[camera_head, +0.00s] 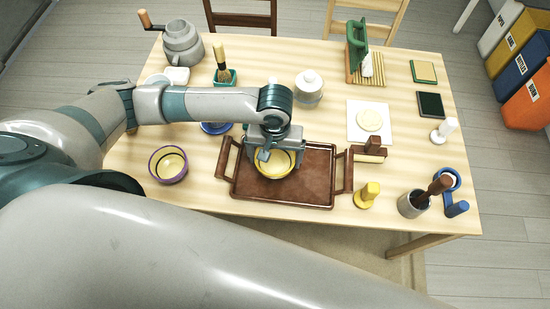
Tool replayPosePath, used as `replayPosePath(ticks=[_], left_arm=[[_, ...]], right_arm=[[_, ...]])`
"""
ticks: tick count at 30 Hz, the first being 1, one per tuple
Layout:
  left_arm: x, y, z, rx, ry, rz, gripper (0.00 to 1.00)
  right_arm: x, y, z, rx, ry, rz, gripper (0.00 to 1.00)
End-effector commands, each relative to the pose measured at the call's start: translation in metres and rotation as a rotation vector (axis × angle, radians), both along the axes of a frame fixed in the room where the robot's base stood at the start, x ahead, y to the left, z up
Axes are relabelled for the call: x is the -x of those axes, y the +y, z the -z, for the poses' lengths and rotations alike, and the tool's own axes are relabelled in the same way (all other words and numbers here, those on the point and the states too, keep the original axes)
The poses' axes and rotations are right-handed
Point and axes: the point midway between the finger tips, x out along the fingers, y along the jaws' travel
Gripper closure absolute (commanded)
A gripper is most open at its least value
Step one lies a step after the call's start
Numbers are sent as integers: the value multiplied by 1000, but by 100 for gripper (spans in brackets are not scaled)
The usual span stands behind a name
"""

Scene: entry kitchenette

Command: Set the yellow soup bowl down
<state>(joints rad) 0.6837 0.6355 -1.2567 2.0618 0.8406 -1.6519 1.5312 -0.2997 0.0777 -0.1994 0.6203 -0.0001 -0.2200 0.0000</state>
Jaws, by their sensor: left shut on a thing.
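The yellow soup bowl (276,171) is over the left-middle part of the brown tray (315,190). My left gripper (267,155) comes down from above and is shut on the bowl's far-left rim. The bowl looks upright. I cannot tell whether its base touches the tray or hangs just above it. The gripper hides part of the bowl's far side. My right gripper is not in view.
A purple-rimmed bowl (168,165) stands left of the tray. A white jar (308,87) stands behind it. A brown-handled brush (370,150), a yellow object (367,195) and a grey utensil cup (412,204) are on the right. The tray's right half is bare.

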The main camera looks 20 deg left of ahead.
Motion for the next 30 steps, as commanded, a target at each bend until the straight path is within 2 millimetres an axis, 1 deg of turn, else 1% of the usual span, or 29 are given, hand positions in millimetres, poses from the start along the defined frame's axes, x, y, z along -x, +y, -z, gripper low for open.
replayPosePath(ticks=[3, 6, 17, 18, 30], left_arm=[[0, 0, 12, -1, 0, -1, 37], [-1, 0, 18, 0, -1, -1, 37], [0, 0, 20, 1, 0, -1, 37], [0, 0, 20, 1, -1, -1, 1], [-1, 0, 17, 0, -2, 0, 0]], right_arm=[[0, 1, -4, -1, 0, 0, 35], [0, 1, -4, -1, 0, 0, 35], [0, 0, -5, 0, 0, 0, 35], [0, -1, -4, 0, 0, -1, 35], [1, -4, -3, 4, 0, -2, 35]])
